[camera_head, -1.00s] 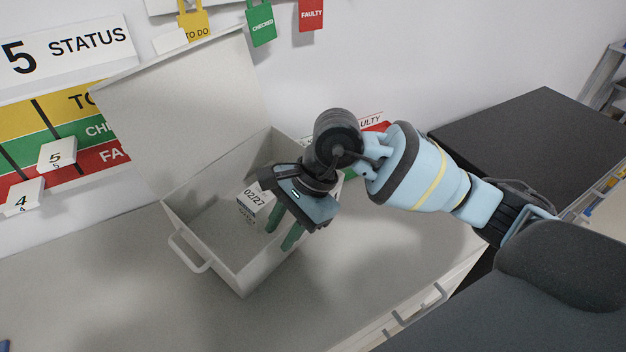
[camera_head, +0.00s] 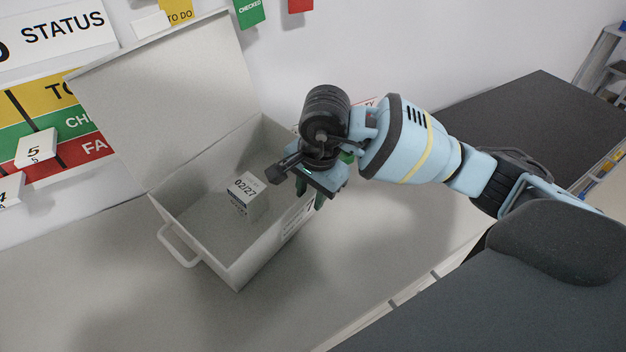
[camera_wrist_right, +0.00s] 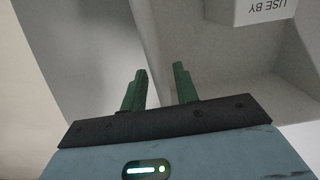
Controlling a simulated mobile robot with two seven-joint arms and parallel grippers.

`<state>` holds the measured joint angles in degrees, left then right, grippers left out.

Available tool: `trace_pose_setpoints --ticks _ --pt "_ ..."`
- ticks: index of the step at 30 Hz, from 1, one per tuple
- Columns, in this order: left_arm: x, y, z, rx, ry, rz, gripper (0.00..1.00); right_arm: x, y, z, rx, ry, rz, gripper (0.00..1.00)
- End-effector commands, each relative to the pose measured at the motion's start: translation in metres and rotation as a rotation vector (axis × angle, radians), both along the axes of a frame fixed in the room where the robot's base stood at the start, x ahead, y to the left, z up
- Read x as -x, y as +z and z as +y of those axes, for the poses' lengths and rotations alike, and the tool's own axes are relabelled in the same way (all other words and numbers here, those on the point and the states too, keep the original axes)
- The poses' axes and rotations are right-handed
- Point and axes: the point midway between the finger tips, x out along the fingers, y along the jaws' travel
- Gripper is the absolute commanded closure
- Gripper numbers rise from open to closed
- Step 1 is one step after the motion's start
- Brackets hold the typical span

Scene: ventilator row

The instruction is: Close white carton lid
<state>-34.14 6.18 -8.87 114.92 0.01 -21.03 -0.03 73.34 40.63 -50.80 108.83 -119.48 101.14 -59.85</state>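The white carton (camera_head: 243,270) stands on the grey-white worktop. Its lid (camera_head: 165,95) is raised and leans back towards the wall. A small white box marked 02/27 (camera_head: 247,195) lies inside; in the right wrist view the small box (camera_wrist_right: 265,10) shows at the top, marked USE BY. My right gripper (camera_head: 311,199) is above the carton's right wall, with its fingers pointing down and partly hidden. In the right wrist view my right gripper (camera_wrist_right: 160,85) has its two green fingers apart with nothing between them. My left gripper is not in view.
A status board (camera_head: 60,125) with coloured rows and numbered tags is behind the carton at the left. Hanging tags (camera_head: 248,12) are on the wall above. A dark-topped cabinet (camera_head: 520,115) stands at the right. The worktop left of the carton is clear.

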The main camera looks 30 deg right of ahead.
Motion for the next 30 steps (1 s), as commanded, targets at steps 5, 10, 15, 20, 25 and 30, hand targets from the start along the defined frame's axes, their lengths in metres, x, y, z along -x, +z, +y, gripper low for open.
trace_pose_setpoints --ticks 5,10,15,20,25,30 --pt "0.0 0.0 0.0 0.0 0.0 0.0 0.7 -0.002 -0.021 0.001 -0.001 -0.001 0.003 0.7" --pt "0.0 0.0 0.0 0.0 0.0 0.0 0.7 -0.004 -0.029 0.001 0.0 0.0 0.0 0.7" --pt "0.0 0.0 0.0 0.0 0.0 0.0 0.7 -0.004 -0.03 0.002 0.0 0.0 0.0 0.7" --pt "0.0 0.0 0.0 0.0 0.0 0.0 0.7 -0.004 -0.029 0.002 0.0 0.0 0.0 0.78" --pt "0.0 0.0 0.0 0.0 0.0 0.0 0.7 -0.004 -0.029 0.002 -0.001 0.0 0.0 1.0" --pt "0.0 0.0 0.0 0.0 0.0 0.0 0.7 -0.004 -0.029 0.002 -0.001 0.0 0.0 1.0"
